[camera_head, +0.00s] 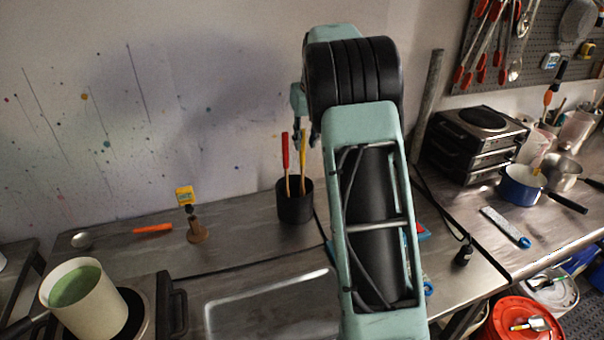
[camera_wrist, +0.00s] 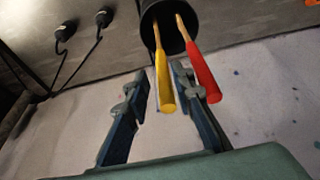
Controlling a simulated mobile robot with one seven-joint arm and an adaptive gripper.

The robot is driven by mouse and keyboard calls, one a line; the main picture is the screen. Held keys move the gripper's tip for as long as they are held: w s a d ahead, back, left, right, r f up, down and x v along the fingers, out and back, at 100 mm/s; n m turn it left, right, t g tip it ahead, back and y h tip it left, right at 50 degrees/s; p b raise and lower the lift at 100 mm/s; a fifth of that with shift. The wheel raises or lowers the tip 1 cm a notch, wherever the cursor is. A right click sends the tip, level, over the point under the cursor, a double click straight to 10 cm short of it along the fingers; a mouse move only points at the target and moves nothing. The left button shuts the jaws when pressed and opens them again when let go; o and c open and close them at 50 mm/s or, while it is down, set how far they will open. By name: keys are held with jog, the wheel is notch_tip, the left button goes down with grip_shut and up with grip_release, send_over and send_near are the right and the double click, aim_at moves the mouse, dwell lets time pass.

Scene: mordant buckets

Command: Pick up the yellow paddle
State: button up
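The yellow paddle (camera_head: 303,155) stands handle-up in a black cup (camera_head: 295,206) on the metal table. A red paddle (camera_head: 285,152) stands beside it, to its left. In the wrist view, the picture is turned over, and the yellow handle (camera_wrist: 164,80) shows between the two fingers of my gripper (camera_wrist: 160,83). The fingers are apart. The right finger appears close to the yellow handle, near the red handle (camera_wrist: 203,75); I cannot tell whether it touches. In the head view my arm hides most of the gripper.
A yellow-topped tool (camera_head: 186,197) on a brown base and an orange handle (camera_head: 153,229) are left of the cup. A white pot of green liquid (camera_head: 85,298) stands front left. A wall (camera_head: 150,120) is close behind. Black stacked units (camera_head: 475,145) stand at right.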

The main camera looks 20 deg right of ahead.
aim_at(302, 163)
jog(key=shift+a+p+x, duration=0.2)
jog(key=shift+p+x, duration=0.55)
jog(key=shift+x, duration=2.2)
jog(key=shift+w, duration=0.1)
grip_shut()
